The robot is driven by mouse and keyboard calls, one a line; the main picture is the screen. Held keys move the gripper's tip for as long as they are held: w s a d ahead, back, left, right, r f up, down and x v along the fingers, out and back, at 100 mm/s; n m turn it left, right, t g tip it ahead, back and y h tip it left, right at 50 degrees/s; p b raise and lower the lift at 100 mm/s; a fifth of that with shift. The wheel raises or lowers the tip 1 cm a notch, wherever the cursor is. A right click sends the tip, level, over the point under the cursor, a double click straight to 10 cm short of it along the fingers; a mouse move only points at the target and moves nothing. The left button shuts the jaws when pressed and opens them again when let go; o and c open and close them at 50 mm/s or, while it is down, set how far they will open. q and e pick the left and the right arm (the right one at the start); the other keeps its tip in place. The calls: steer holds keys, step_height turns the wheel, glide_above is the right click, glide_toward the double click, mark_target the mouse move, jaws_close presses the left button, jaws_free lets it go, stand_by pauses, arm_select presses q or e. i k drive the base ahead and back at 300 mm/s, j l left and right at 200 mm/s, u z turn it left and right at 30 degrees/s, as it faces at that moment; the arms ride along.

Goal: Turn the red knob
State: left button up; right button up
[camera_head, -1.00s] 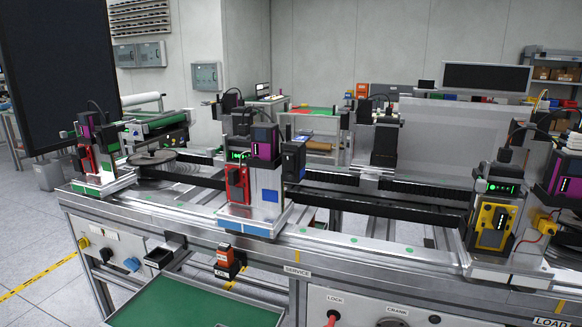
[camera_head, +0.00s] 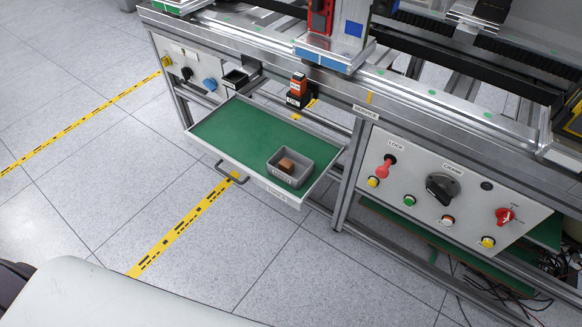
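A red rotary knob (camera_head: 505,216) sits at the right end of the light grey control panel (camera_head: 440,243) on the frame's front. Neither of my grippers shows in this view, and nothing touches the panel's controls.
A drawer (camera_head: 232,128) with a green lining stands pulled out left of the panel. A grey bin (camera_head: 303,169) with a brown block (camera_head: 286,165) sits in it. Cables (camera_head: 505,270) lie under the frame at right. The floor in front is open.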

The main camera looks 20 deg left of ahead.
mark_target(504, 216)
steer(key=k+z, duration=0.1)
steer(key=z, duration=1.05)
